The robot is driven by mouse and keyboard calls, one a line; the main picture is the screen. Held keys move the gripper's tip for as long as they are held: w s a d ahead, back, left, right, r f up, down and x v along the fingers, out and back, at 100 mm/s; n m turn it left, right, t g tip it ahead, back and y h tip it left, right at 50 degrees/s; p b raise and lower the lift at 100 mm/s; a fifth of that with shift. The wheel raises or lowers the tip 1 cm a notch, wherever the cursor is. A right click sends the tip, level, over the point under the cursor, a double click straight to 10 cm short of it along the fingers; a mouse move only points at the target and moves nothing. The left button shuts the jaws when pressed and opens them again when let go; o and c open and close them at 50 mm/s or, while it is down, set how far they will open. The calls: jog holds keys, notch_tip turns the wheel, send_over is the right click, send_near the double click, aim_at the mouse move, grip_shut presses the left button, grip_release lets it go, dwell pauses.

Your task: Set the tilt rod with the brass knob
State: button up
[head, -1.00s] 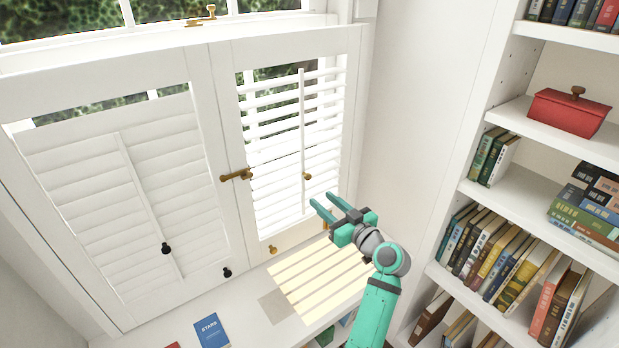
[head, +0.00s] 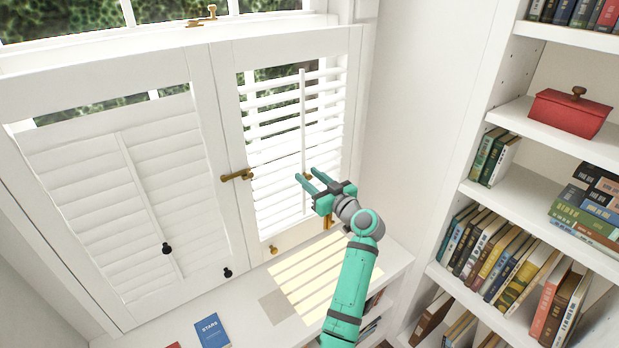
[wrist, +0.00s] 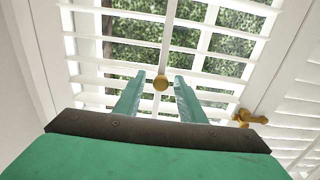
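The tilt rod (head: 303,120) is a thin white vertical bar on the right shutter panel, whose slats are open. It also shows in the wrist view (wrist: 169,30). Its brass knob (wrist: 161,83) sits between and just beyond my fingertips in the wrist view. In the head view the knob (head: 307,176) shows right by the fingertips. My gripper (head: 305,178) is open, with teal fingers on either side of the knob; I cannot tell whether either finger touches it. In the wrist view the gripper (wrist: 160,78) holds nothing.
The left panel has closed slats and a rod with a black knob (head: 166,248). A brass latch (head: 237,175) sits between the panels. A blue book (head: 211,331) lies on the sill. A bookshelf (head: 521,192) with a red box (head: 569,112) stands at the right.

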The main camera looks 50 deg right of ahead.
jog(key=shift+w, duration=0.15)
grip_shut()
jog(key=shift+f, duration=2.65)
grip_release()
jog(key=shift+f, duration=0.1)
